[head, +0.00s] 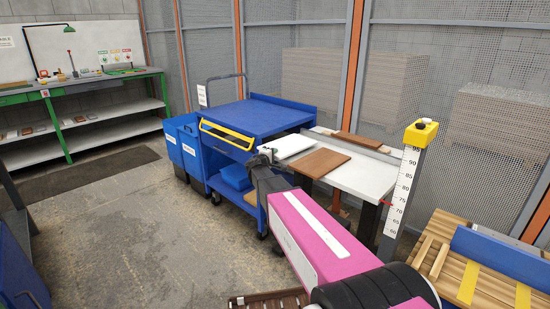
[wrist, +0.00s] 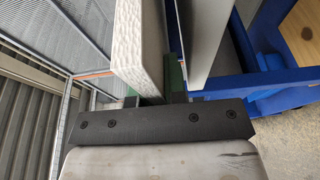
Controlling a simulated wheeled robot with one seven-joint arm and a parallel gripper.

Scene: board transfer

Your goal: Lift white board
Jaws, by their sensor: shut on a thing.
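The white board (head: 287,146) is at the left end of the white-topped table (head: 368,179), beside a brown board (head: 319,163). My gripper (head: 266,154) reaches it from the left, and its fingertips are small in the head view. In the wrist view, my gripper (wrist: 161,92) is shut on the near end of the white board (wrist: 143,48), whose textured pale edge shows. A green finger pad shows beside it. The head view does not clearly show whether the board touches the tabletop.
A second brown board (head: 357,142) lies at the table's back. A blue cart (head: 255,118) stands close on the left. A yellow-topped measuring post (head: 408,175) stands at the table's right front, and a slatted pallet (head: 448,240) lies farther right. The floor at left is open.

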